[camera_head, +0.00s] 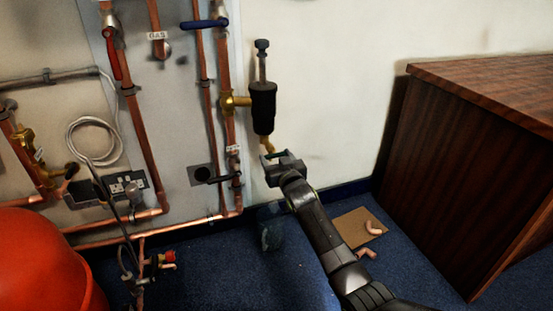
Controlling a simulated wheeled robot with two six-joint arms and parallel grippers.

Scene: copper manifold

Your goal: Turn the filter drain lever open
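The black filter body (263,107) stands upright against the pale wall, joined to the copper pipes by a brass fitting (235,101). A brass-coloured drain piece (267,144) hangs at its lower end. The lever itself is too small to make out clearly there. My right gripper (274,158) is just below this drain piece, with its fingers pointing up towards it. The fingers look apart, with nothing visible between them. I cannot tell whether they touch the drain piece. My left gripper is not in view.
Copper pipes with a blue-handled valve (204,24) and a red lever (113,56) run left of the filter. A wooden cabinet (450,170) stands at right. A red rounded vessel (40,265) is at lower left. Cardboard (350,226) and copper fittings lie on the blue carpet.

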